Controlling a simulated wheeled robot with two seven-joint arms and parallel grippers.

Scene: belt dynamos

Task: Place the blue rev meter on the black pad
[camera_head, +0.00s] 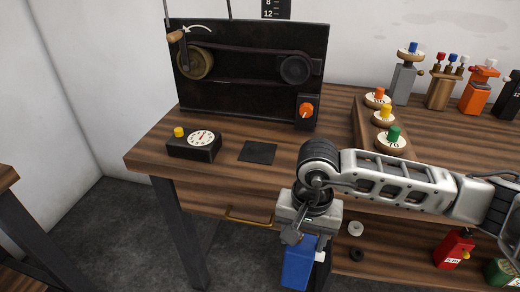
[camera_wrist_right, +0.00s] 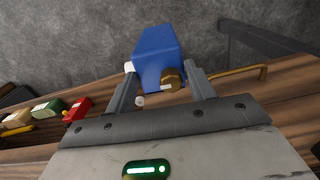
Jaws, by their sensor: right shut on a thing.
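The blue rev meter (camera_head: 298,263) hangs below my right gripper (camera_head: 306,243), in front of the table's front edge. The right gripper is shut on it. In the right wrist view the blue body (camera_wrist_right: 157,52) sits between and beyond the finger tips (camera_wrist_right: 163,76), with a brown round part facing the camera. The gripper covers the meter's upper part in the head view. The black pad (camera_head: 258,151) lies flat and bare on the wooden table, up and left of the gripper. My left gripper is not in view.
A black meter box (camera_head: 194,146) with a white dial and yellow knob stands left of the pad. The belt machine (camera_head: 250,70) stands behind it. A wooden rack (camera_head: 366,130) with coloured knobs is at right. A red can (camera_head: 453,248) stands on the lower shelf.

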